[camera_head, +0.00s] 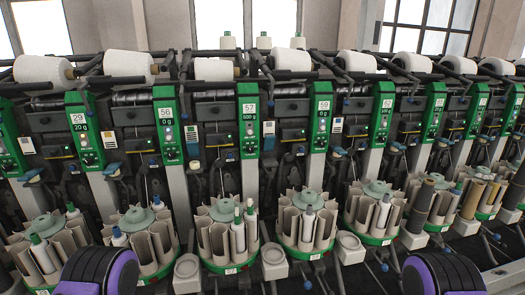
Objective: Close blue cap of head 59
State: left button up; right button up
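The green panel of head 59 (321,122) stands right of the middle, with a white number label at its top. A small blue cap (340,151) sits just to the right of this panel's lower end. It appears tilted out from the dark mechanism, but it is too small to tell surely whether it is open. Below the panel, a round magazine (308,252) with a green base holds several beige tubes and a pale bobbin. Neither of my grippers is in view; only rounded black and purple parts of my arms show at the bottom left and bottom right.
Similar heads stand in a row on both sides, including the green panel of head 57 (249,118). White yarn cones (291,60) lie along the top. Several bobbin magazines (228,238) jut out in front, with white round cups (275,256) between them.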

aim_at(269, 142)
jog(key=z, duration=1.75)
jog(key=i, duration=1.1)
jog(key=u, duration=1.55)
